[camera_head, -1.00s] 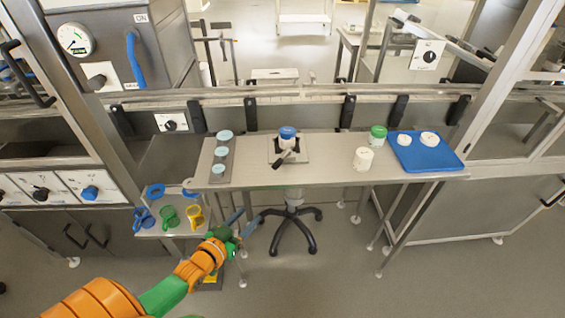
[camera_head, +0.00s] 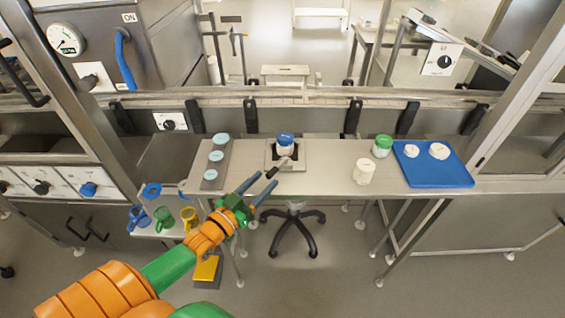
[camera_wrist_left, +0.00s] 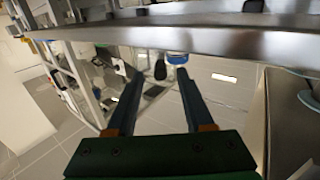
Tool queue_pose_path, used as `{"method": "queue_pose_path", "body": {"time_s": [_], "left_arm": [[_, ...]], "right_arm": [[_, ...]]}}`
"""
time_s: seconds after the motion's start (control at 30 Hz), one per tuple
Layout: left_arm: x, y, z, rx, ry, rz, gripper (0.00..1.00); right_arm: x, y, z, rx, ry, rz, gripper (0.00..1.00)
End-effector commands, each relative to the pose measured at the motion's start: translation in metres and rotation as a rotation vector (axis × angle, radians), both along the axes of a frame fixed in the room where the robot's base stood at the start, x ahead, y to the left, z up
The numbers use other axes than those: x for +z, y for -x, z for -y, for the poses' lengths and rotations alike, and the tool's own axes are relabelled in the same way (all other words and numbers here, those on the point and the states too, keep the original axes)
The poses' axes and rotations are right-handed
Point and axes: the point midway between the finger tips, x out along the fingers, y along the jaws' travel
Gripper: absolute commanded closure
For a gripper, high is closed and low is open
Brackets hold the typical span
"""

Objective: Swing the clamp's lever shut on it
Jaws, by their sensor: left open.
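A white jar with a blue lid (camera_head: 285,143) stands upright on a square clamp plate (camera_head: 271,158) near the middle of the table. The clamp's lever (camera_head: 275,171), with a dark grip, sticks out toward the table's front edge. My left gripper (camera_head: 267,179) is open, its blue fingers pointing at the lever grip from the front left. I cannot tell whether the fingers touch the grip. My right gripper is not in view.
A grey rack with several pale-blue-topped items (camera_head: 218,155) lies left of the clamp. A green-lidded jar (camera_head: 382,146), a white container (camera_head: 364,171) and a blue tray (camera_head: 432,173) stand right. Coloured jugs (camera_head: 164,218) stand at the lower left.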

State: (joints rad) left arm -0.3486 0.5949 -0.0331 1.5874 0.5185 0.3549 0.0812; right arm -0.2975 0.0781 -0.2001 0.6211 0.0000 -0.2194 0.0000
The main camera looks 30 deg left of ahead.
Motion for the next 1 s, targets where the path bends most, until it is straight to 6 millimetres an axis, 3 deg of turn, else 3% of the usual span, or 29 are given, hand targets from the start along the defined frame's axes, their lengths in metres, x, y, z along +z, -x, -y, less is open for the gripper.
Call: {"method": "queue_pose_path", "body": {"time_s": [0.33,0.73,0.9,0.93,1.0], "left_arm": [[-0.001,-0.056,0.003,0.001,0.0,0.002,0.48],[-0.001,-0.066,0.004,0.0,0.0,-0.002,0.48],[-0.001,-0.066,0.004,0.0,-0.001,-0.001,0.94],[-0.001,-0.066,0.004,0.0,-0.001,-0.001,1.0],[-0.001,-0.066,0.004,0.0,-0.001,-0.001,1.0]], "right_arm": [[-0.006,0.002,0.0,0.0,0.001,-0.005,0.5],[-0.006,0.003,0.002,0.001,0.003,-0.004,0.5],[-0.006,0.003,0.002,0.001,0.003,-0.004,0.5],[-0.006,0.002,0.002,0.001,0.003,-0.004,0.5],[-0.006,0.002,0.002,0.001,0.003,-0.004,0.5]]}}
